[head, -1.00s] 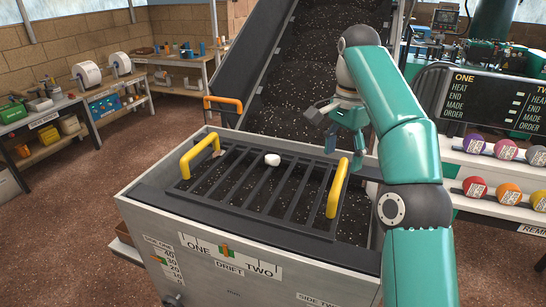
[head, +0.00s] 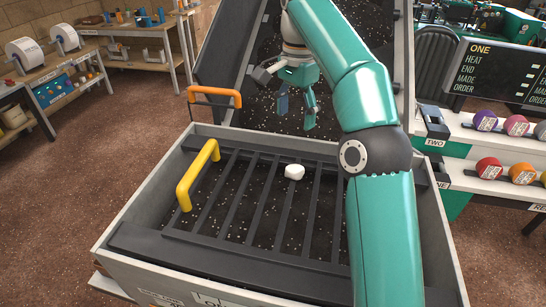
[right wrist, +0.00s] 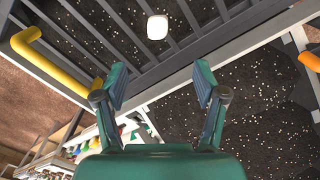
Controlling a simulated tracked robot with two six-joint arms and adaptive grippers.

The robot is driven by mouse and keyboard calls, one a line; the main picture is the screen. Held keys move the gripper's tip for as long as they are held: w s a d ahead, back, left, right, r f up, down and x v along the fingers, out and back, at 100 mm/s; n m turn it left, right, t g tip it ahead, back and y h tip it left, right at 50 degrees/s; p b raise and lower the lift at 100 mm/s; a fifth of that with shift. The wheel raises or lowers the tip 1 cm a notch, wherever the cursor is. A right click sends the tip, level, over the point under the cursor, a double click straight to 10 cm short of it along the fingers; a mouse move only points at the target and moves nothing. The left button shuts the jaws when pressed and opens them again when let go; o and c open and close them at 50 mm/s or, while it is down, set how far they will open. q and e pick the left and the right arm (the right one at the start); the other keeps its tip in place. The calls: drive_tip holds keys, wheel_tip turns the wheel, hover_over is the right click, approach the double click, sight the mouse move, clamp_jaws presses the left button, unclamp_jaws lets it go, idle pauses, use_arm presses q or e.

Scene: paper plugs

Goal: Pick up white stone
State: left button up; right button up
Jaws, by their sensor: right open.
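The white stone (head: 294,172) is a small, rounded block resting on the dark bars of the grate (head: 236,196), right of the grate's middle in the head view. It also shows in the right wrist view (right wrist: 157,27), at the top and beyond the fingertips. My right gripper (head: 296,113) is open and empty, above and behind the stone in the head view. Its two teal fingers (right wrist: 159,85) are spread wide in the right wrist view, and the stone lies ahead of the gap, apart from both. My left gripper is not in view.
The grate sits in a grey-walled box with a yellow handle (head: 198,174) at its left. An orange handle (head: 214,97) stands at the box's back left. A steep dark chute (head: 352,32) rises behind. Colored rolls (head: 488,168) line shelves at right.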

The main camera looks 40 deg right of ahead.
drive_tip(key=b, duration=0.6)
hover_over(294, 167)
drive_tip(key=f, duration=1)
drive_tip(key=shift+s+d+f, duration=0.1)
drive_tip(key=shift+s, duration=0.1)
drive_tip(key=shift+f, duration=0.35)
drive_tip(key=shift+w+f, duration=0.15)
drive_tip(key=shift+f, duration=0.25)
drive_tip(key=shift+f+b, duration=0.55)
drive_tip(key=shift+f, duration=1.85)
drive_tip(key=shift+c, duration=0.2)
drive_tip(key=c, duration=1.2)
